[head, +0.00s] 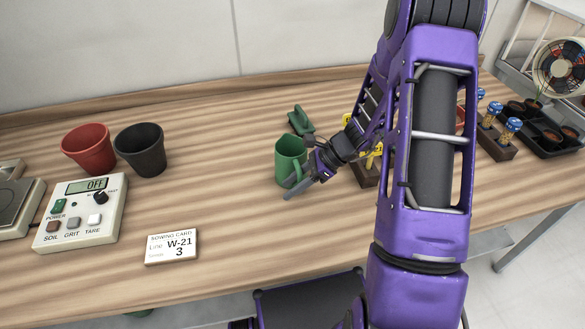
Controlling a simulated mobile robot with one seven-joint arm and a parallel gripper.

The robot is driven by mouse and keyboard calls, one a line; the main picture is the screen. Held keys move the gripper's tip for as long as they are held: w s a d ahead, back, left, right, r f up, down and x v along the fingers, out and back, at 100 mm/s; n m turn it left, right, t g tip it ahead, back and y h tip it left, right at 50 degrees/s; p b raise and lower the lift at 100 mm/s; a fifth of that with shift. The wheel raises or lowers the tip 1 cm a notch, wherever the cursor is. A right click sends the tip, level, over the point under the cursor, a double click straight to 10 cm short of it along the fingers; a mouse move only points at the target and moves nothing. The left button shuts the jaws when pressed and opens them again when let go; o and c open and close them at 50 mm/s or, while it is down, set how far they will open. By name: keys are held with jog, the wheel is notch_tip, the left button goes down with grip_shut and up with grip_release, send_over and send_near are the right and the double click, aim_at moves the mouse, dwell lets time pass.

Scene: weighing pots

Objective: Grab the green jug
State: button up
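The green jug (288,153) stands upright on the wooden bench near the middle of the head view. Its open top faces up, and its handle side is toward my gripper. My gripper (292,190) is at the jug's lower front right, with a grey finger pointing left past the handle. It overlaps the jug in this view. I cannot tell whether it touches the jug or whether the handle is between the fingers. The other finger is not clearly visible.
A red pot (88,150) and a black pot (141,150) stand to the left, behind a control box (80,212). A sowing card (171,247) lies in front. A dark green object (300,121) lies behind the jug. My arm hides part of the bench's right side.

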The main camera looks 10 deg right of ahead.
grip_shut()
dwell(1.2)
